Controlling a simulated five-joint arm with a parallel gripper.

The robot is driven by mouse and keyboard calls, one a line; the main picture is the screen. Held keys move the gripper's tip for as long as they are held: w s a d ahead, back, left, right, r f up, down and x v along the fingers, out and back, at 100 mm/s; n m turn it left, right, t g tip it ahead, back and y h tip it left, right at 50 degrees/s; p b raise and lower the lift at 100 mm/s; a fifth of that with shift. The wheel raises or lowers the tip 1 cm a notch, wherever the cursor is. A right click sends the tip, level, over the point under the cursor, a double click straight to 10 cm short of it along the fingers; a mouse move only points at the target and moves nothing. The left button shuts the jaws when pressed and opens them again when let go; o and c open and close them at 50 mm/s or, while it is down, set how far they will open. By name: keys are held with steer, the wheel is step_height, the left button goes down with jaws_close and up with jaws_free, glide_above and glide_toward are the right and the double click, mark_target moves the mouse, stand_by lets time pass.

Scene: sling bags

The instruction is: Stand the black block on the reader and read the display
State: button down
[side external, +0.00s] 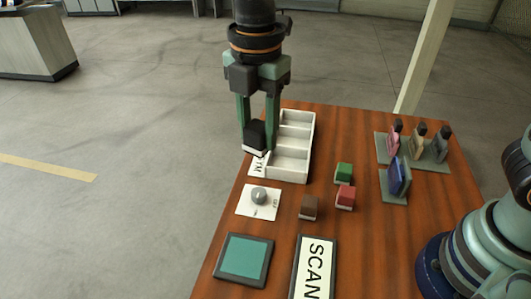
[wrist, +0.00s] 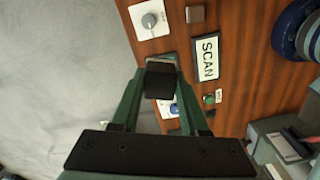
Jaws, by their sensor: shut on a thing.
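My gripper (side external: 257,136) is shut on the black block (side external: 255,133), which has a pale lower edge. It holds the block above the table's far left edge, beside the white tray. In the wrist view the black block (wrist: 160,82) sits between the fingertips. A flat teal pad in a dark frame (side external: 243,259), apparently the reader, lies near the front left of the table, well apart from the block. The display (side external: 314,268), a dark-framed panel reading SCAN, is right of the pad; it also shows in the wrist view (wrist: 207,58).
The white compartment tray (side external: 308,145) stands at the back left. A knob on a white plate (side external: 259,197) is in front of it. Brown (side external: 309,207), red (side external: 345,197) and green (side external: 343,173) blocks stand mid-table. Small sling bags (side external: 396,177) are on stands at right.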

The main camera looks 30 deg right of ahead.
mark_target(244, 257)
steer(key=s+a+n, duration=0.4)
steer(key=s+a, duration=0.2)
steer(key=a, duration=0.1)
step_height(244, 257, down, 20)
steer(key=shift+w+r, duration=0.15)
steer(key=shift+f, duration=0.2)
steer(key=shift+c, duration=2.1)
jaws_free()
